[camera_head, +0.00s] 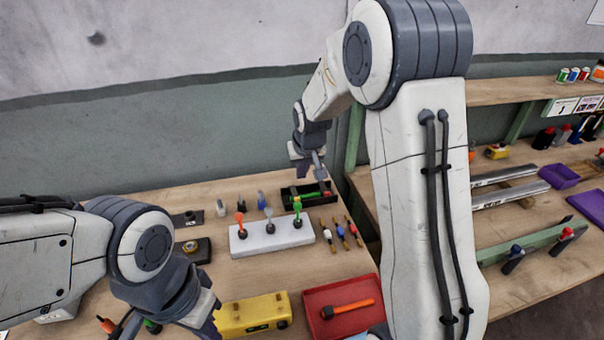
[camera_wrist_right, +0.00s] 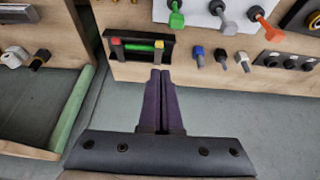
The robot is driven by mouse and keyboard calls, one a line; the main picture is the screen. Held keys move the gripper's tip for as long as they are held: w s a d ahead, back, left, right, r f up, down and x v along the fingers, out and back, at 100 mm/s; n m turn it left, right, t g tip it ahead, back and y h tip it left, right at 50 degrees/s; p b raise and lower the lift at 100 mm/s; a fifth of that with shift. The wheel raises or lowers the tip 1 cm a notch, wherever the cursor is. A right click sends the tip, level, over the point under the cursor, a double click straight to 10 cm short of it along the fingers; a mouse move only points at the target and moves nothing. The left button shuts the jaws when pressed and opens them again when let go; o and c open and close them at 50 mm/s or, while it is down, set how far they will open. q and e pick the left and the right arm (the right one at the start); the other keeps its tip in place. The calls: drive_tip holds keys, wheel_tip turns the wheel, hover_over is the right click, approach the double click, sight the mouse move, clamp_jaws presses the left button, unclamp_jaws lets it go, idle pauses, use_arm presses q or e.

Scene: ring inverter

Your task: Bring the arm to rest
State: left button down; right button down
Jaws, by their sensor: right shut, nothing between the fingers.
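My right arm rises across the right half of the head view. Its gripper (camera_head: 318,168) hangs in the air near the table's back right, above the black tray. In the right wrist view the two dark fingers (camera_wrist_right: 160,78) lie together, shut and empty, pointing toward the black tray (camera_wrist_right: 115,50). My left gripper (camera_head: 207,318) is at the lower left of the head view, beside the yellow box. Its fingertips are partly cut off, and I cannot tell whether it is open.
The black tray (camera_head: 290,206) holds a green-and-red piece. A yellow box (camera_head: 245,318) and a red tray (camera_head: 318,296) with an orange-handled tool are in front. A second bench (camera_head: 400,205) stands right, past a gap.

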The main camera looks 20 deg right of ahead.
drive_tip(key=s+a+r+n+g+y, duration=0.15)
drive_tip(key=s+a+r+n, duration=0.25)
drive_tip(key=s+a, duration=0.95)
drive_tip(key=s+a+n+g, duration=0.3)
drive_tip(key=s+n, duration=0.1)
drive_tip(key=s, duration=1.7)
drive_tip(key=shift+r, duration=0.15)
drive_tip(key=shift+a, duration=0.1)
